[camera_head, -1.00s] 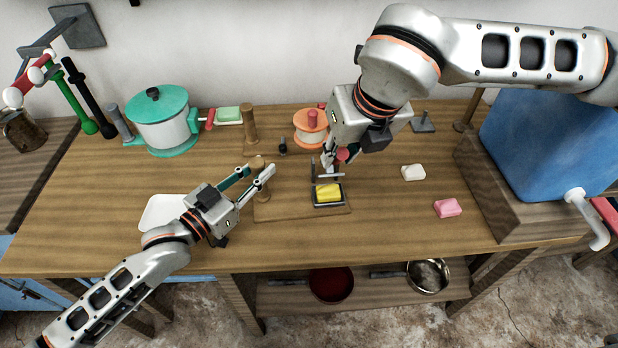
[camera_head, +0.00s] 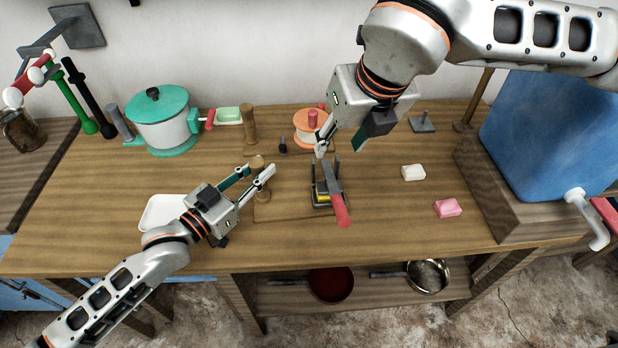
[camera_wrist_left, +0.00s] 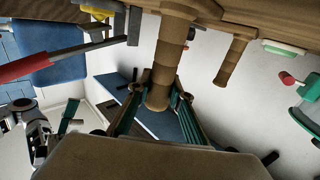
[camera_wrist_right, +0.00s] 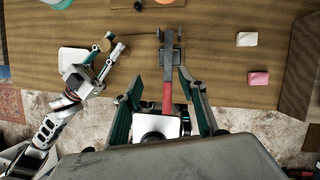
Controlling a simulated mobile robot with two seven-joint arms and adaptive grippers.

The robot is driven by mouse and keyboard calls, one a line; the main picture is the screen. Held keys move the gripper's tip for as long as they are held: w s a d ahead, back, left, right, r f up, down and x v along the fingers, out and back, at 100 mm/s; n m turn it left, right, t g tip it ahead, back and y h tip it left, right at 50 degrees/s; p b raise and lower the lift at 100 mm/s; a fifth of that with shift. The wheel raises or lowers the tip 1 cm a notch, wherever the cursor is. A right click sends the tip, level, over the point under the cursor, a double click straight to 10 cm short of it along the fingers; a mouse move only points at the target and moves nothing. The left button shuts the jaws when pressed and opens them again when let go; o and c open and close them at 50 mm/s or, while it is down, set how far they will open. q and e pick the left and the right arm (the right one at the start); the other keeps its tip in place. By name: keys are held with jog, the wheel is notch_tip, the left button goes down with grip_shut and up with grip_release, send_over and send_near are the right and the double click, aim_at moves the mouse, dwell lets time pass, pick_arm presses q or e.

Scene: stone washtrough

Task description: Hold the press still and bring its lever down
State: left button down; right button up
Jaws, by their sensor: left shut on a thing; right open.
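The press has a wooden board (camera_head: 290,213), an upright wooden post (camera_head: 262,192) and a dark mould (camera_head: 315,200) with a yellow block (camera_head: 322,198). Its grey lever (camera_head: 330,178) with red handle (camera_head: 341,210) extends over the mould toward the front edge. In the left wrist view, the lever (camera_wrist_left: 85,50) appears tilted, handle end higher, apart from the yellow block (camera_wrist_left: 100,12). My left gripper (camera_head: 256,175) is shut on the post. My right gripper (camera_head: 341,145) is open and empty, behind and above the lever; the handle (camera_wrist_right: 167,98) shows between its fingers in the right wrist view.
White soap (camera_head: 413,172) and pink soap (camera_head: 447,208) lie right of the press. A white tray (camera_head: 160,212) is at the left. A teal-lidded pot (camera_head: 165,125) and an orange spool-like thing (camera_head: 310,128) stand behind. A blue tank (camera_head: 545,140) bounds the right side.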

aim_at(341, 205)
notch_tip(341, 205, up, 4)
jog(key=shift+r, duration=0.1)
dwell(0.4)
dwell(1.0)
jog(key=c, duration=0.5)
jog(key=s+f+m+g+h, duration=0.1)
jog(key=s+f+g, duration=0.1)
jog(key=s+f+m+g, duration=0.1)
jog(key=s+f+g, duration=0.1)
jog(key=f, duration=0.1)
jog(key=shift+s+f+h, duration=0.15)
jog(key=shift+s+h, duration=0.05)
jog(key=shift+h, duration=0.2)
grip_shut()
jog(key=shift+d+f, duration=0.1)
jog(key=shift+f, duration=4.25)
